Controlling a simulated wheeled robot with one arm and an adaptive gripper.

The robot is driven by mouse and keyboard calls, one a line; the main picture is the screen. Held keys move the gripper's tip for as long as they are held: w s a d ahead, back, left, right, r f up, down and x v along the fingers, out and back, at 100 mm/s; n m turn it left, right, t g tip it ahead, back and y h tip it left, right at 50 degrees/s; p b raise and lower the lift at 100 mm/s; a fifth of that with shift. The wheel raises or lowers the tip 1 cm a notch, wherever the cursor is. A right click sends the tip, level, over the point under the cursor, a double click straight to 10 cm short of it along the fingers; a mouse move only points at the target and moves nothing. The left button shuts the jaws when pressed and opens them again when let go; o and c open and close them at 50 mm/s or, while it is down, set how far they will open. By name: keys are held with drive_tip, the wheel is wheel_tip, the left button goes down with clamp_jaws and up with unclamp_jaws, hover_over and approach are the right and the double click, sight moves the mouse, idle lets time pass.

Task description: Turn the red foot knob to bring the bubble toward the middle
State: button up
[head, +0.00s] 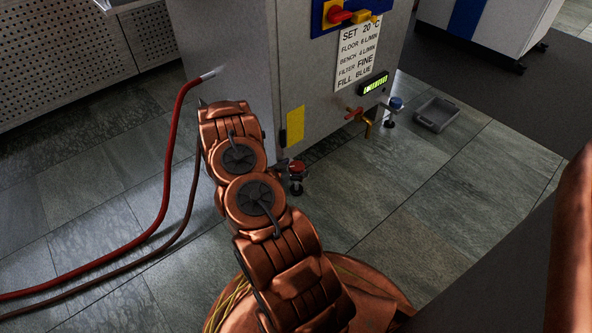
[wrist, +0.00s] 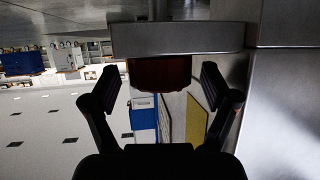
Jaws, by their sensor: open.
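The red foot knob (head: 298,167) sits low at the near corner of the grey cabinet (head: 235,60), above a dark foot. In the wrist view a dark red rounded piece, seemingly this knob (wrist: 160,72), shows between the fingers, under a grey metal bar. My gripper (wrist: 160,80) is open, with one finger on each side of it; I cannot tell whether they touch it. In the head view my gripper (head: 283,165) is small and dark beside the knob, partly hidden by my arm. A lit green strip, perhaps the level (head: 374,84), is on the cabinet front; its bubble is too small to place.
A blue foot knob (head: 396,103) stands at the cabinet's far corner. A brass tap with a red handle (head: 365,116) juts out low. A grey tray (head: 436,114) lies on the floor. A red hose (head: 165,190) runs left.

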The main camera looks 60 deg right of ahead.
drive_tip(key=shift+d+f, duration=0.15)
drive_tip(key=shift+d, duration=0.15)
drive_tip(key=c, duration=1.2)
